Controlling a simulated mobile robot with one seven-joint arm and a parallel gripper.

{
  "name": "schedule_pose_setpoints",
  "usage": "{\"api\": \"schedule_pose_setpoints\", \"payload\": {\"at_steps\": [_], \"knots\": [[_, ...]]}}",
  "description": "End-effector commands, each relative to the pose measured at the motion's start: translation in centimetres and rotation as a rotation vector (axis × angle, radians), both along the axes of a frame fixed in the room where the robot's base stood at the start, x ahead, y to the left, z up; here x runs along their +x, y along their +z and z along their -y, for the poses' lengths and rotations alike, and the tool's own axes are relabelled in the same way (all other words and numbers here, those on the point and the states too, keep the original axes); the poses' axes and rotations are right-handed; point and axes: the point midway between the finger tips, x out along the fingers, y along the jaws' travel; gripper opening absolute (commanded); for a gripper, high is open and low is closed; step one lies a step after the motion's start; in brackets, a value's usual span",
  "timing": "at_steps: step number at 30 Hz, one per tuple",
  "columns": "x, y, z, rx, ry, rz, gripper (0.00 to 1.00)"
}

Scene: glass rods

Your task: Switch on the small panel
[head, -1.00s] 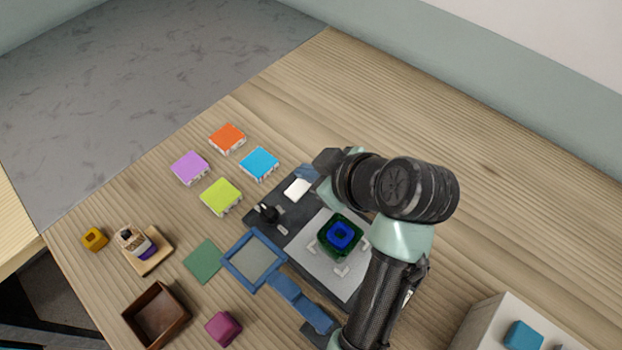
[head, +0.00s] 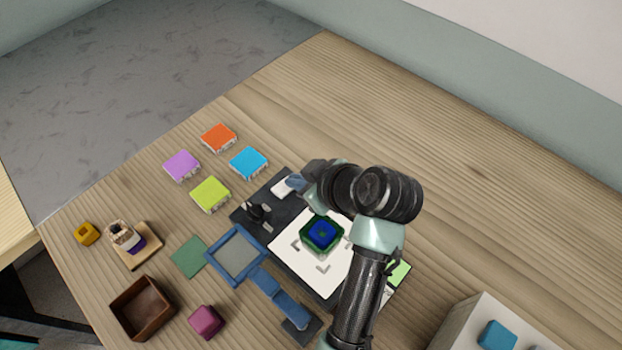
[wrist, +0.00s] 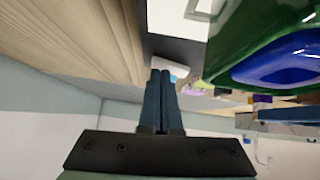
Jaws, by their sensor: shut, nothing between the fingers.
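The small panel (head: 287,255) is a flat square on a dark base (head: 262,192) and glows bright white. A dark green block with a blue middle (head: 322,232) stands on it; this also shows large in the wrist view (wrist: 275,60). A white rocker-like switch (head: 283,188) sits at the base's far end and shows in the wrist view (wrist: 172,68). My gripper (head: 293,183) is shut and empty, its blue fingertips (wrist: 161,73) at the switch. I cannot tell whether they touch it. My arm hides the panel's right side.
Orange (head: 219,137), purple (head: 181,165), blue (head: 248,162) and lime (head: 210,194) blocks lie left of the base. A blue-framed piece (head: 236,255), brown box (head: 143,308) and magenta block (head: 206,321) lie nearer. A pale box (head: 470,325) is at right. The table's far right is clear.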

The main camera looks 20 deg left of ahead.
Motion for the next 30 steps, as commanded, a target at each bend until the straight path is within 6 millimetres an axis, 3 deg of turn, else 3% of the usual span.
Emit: {"api": "schedule_pose_setpoints", "payload": {"at_steps": [30], "knots": [[-1.4,0.5,-0.3,-0.002,-0.004,0.002,0.00]]}}
